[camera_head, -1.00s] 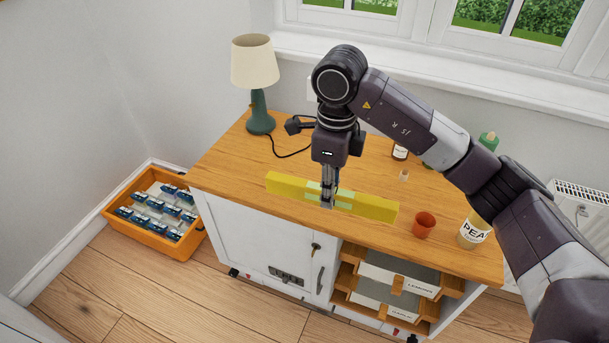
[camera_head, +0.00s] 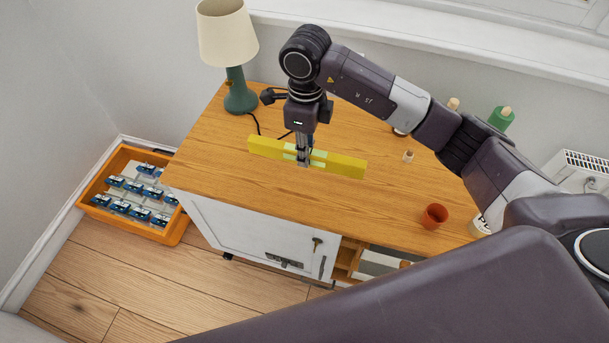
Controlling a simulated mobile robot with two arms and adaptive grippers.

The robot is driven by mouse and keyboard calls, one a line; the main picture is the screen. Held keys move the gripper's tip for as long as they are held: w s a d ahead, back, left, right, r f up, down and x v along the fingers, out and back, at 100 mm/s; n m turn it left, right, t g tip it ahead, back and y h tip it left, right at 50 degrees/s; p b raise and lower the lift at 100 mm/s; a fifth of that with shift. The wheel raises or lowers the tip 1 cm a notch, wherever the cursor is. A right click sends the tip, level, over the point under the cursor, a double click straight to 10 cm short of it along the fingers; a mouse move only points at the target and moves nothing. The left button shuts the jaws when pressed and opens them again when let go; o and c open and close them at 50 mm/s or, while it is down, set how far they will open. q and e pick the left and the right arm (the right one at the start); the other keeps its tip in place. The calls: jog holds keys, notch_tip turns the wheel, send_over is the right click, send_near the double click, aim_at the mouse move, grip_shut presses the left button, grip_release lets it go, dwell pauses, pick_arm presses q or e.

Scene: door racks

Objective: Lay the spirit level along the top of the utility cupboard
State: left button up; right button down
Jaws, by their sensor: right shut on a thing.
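The yellow spirit level (camera_head: 340,164) is held level in my right gripper (camera_head: 303,160), which is shut on it near its middle from above. It is over the wooden top of the utility cupboard (camera_head: 222,162), running roughly along the cupboard's length. I cannot tell whether it touches the top or hangs just above it. The cupboard's white door (camera_head: 262,238) faces the front. My left gripper is not in view.
A lamp (camera_head: 240,90) stands at the top's back left. A terracotta pot (camera_head: 434,216), a small cork-coloured piece (camera_head: 408,156) and a green bottle (camera_head: 500,118) are to the right. An orange crate (camera_head: 122,150) sits on the floor at left. The front left top is clear.

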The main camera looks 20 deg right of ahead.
send_near(305, 187)
jog(key=shift+p, duration=0.4)
jog(key=shift+f+p, duration=0.3)
jog(key=shift+f, duration=2.55)
jog(key=shift+f, duration=0.1)
jog(key=c, duration=2.2)
grip_release()
jog(key=shift+f, duration=0.1)
jog(key=shift+c, duration=0.2)
jog(key=o, duration=0.5)
